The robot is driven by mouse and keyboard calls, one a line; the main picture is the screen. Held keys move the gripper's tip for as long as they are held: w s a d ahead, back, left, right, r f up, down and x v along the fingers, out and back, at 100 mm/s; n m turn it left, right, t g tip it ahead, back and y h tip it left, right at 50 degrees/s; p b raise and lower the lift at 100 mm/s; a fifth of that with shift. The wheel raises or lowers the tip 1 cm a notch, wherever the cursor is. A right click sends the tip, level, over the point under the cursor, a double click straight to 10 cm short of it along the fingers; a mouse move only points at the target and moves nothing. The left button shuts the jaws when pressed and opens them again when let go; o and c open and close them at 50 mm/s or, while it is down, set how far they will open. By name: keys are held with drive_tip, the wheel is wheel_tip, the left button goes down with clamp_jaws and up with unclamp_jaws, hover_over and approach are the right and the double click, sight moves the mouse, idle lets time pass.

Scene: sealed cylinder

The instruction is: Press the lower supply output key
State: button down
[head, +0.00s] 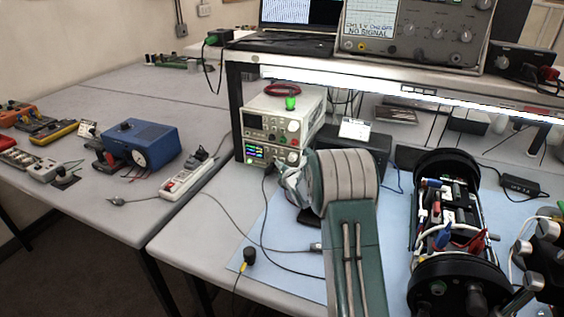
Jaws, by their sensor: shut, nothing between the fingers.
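The power supply is a light two-part stack under the shelf, with an upper unit (268,123) and a lower unit (262,154). The lower unit's front has a lit coloured display and small controls. The lower output key is too small to make out. My green and grey arm rises in front, just right of the supply. What looks like my gripper (289,178) is small, partly hidden behind the arm, close to the lower unit's right side. It looks shut and empty; I cannot tell whether it touches the panel.
An open black-ended cylinder (450,284) with wires stands on the blue mat (280,235) at right. A shelf (390,80) overhangs the supply. Cables cross the mat. A blue box (145,140) and a power strip (188,178) lie left.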

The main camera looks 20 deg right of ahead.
drive_tip(key=shift+s+a, duration=0.15)
drive_tip(key=shift+s+a, duration=1.75)
drive_tip(key=shift+a, duration=0.05)
